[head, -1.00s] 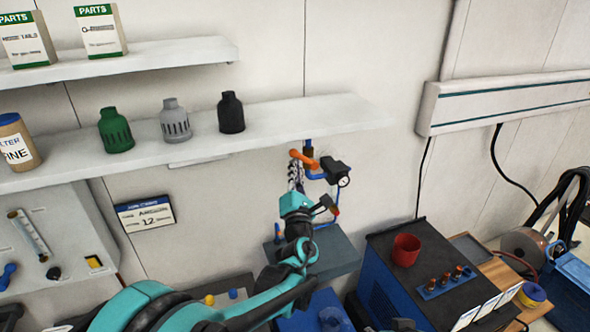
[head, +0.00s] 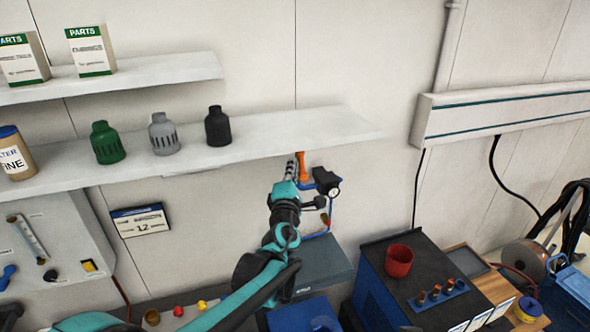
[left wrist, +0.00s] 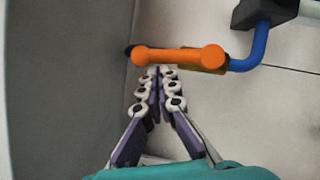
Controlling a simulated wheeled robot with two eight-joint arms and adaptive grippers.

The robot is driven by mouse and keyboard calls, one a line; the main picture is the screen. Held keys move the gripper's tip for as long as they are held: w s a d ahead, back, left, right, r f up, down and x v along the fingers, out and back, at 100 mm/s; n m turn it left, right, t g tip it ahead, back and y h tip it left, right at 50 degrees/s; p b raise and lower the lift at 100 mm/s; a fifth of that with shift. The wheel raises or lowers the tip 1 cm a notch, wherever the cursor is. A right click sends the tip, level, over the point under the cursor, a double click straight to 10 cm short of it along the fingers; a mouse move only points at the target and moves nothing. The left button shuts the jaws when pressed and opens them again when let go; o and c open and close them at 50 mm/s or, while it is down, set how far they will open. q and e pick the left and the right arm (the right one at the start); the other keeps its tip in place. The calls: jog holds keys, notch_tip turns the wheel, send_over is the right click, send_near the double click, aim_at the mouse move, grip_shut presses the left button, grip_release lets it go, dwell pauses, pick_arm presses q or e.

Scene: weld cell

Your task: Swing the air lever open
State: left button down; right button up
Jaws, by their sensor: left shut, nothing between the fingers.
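The orange air lever (head: 301,166) is on the blue pipe (head: 311,184) below the shelf, beside a dark fitting with a gauge. In the head view it runs roughly up and down. In the left wrist view the lever (left wrist: 178,56) lies across the picture, its right end next to the blue pipe (left wrist: 258,48). My left gripper (head: 291,170) is shut and empty, its tips just left of the lever. In the left wrist view the fingertips (left wrist: 161,75) are right at the lever; I cannot tell if they touch it. My right gripper is out of view.
A white shelf (head: 270,134) with green, grey and black nozzle cups hangs above my gripper. A round gauge (head: 334,192) sits right of the lever. A dark cabinet with a red cup (head: 399,260) stands lower right.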

pick_arm(q)
jog(key=shift+w+d+r, duration=0.15)
jog(key=shift+d+r, duration=0.1)
jog(key=shift+d, duration=0.05)
dwell(0.7)
